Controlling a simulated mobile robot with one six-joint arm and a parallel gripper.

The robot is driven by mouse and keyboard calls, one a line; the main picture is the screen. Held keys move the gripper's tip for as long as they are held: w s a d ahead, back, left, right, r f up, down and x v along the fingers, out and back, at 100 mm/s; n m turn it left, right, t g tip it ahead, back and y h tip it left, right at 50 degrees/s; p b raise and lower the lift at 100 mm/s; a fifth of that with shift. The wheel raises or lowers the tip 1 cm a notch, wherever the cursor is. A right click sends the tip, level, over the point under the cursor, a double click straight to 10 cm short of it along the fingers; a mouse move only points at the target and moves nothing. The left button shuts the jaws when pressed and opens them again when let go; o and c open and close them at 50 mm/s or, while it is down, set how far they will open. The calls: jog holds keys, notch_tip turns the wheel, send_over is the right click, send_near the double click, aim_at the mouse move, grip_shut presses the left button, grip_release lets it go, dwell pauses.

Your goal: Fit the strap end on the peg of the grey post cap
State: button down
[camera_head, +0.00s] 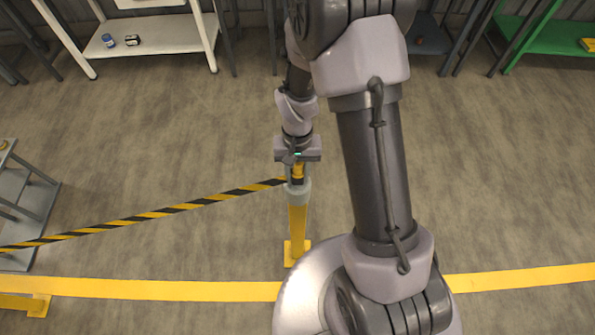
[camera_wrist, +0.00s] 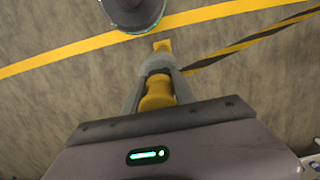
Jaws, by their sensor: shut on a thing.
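In the head view, my gripper (camera_head: 298,172) points down over the yellow post (camera_head: 298,225) and is shut on the yellow strap end (camera_head: 298,169). The yellow strap end also shows between my gripper's fingers (camera_wrist: 158,80) in the wrist view (camera_wrist: 157,93). The black-and-yellow strap (camera_head: 165,211) runs from the strap end down to the left in the head view. The grey post cap (camera_head: 298,190) is right below the strap end. The peg is hidden, and I cannot tell whether the strap end is around it.
The post's yellow foot (camera_head: 291,252) stands just behind a yellow floor line (camera_head: 150,289). A grey rack (camera_head: 30,200) is at the left edge. A white bench (camera_head: 150,35) and a green shelf (camera_head: 540,40) stand at the back. Floor on both sides is mostly clear.

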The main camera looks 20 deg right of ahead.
jog(key=shift+f+b, duration=0.3)
jog(key=shift+f, duration=0.05)
jog(key=c, duration=0.9)
grip_release()
jog(key=shift+c, duration=0.2)
notch_tip(320, 180, up, 18)
jog(key=w+p, duration=0.2)
jog(key=p, duration=0.2)
jog(key=shift+d+f, duration=0.25)
